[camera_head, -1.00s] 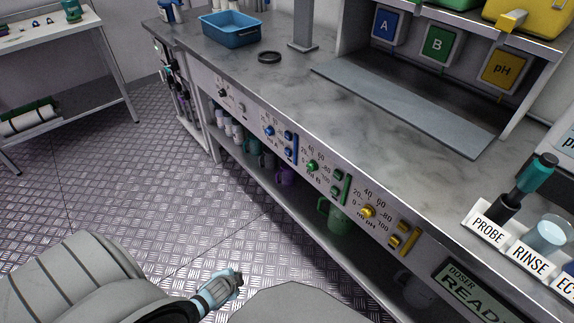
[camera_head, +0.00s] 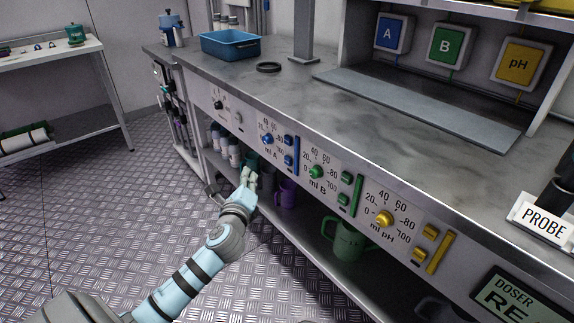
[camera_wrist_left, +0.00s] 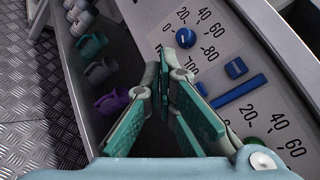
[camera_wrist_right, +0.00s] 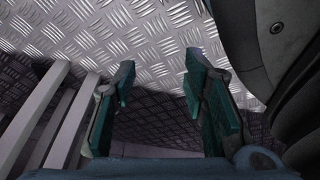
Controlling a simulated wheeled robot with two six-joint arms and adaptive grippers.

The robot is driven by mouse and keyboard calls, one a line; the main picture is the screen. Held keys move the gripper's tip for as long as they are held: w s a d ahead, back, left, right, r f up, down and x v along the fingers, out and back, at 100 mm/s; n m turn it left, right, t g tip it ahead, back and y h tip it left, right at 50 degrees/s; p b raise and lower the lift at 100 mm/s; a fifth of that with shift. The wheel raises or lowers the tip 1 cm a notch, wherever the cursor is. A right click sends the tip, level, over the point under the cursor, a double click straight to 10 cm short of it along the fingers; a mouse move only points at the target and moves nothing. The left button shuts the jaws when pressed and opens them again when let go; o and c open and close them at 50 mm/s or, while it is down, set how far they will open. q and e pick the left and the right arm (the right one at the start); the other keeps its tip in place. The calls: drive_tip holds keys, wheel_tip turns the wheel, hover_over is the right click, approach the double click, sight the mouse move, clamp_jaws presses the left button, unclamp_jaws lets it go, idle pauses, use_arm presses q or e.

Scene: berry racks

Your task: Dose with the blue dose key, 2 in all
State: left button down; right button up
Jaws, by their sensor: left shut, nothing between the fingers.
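The blue dosing group, with a knob (camera_head: 267,139), two small blue keys (camera_head: 289,141) and a long blue bar (camera_head: 296,156), is on the counter's front panel; I cannot read which is the dose key. In the left wrist view one blue key (camera_wrist_left: 236,68) and the bar (camera_wrist_left: 238,90) show right of the fingers, and the other key is partly hidden by a finger. My left gripper (camera_head: 247,176) is shut and empty, just below and left of the blue group, apparently apart from it. My right gripper (camera_wrist_right: 158,82) is open and empty over the metal floor.
Green (camera_head: 317,171) and yellow (camera_head: 385,219) knobs with their own keys sit to the right. The doser display (camera_head: 505,298) is partly in view. Mugs, including a green one (camera_head: 343,240), stand on the shelf below. The counter top (camera_head: 330,105) above is mostly clear.

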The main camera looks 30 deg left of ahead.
sight(288, 161)
use_arm(q)
drive_tip(key=shift+w, duration=0.1)
drive_tip(key=w+d+b, duration=0.2)
drive_tip(key=w, duration=0.6)
drive_tip(key=shift+w+d+b, duration=0.15)
drive_tip(key=shift+d+b, duration=0.1)
drive_tip(key=shift+b, duration=0.05)
use_arm(e)
drive_tip(key=shift+w+a+r, duration=0.2)
drive_tip(key=shift+w, duration=0.4)
drive_tip(key=shift+w+a+r, duration=0.15)
drive_tip(key=shift+w+r, duration=0.1)
drive_tip(key=shift+w, duration=0.4)
drive_tip(key=shift+w+a+r, duration=0.2)
drive_tip(key=shift+w, duration=0.4)
use_arm(q)
drive_tip(key=shift+w, duration=0.1)
drive_tip(key=shift+w+d, duration=0.15)
drive_tip(key=shift+w, duration=0.15)
use_arm(e)
drive_tip(key=shift+r, duration=0.15)
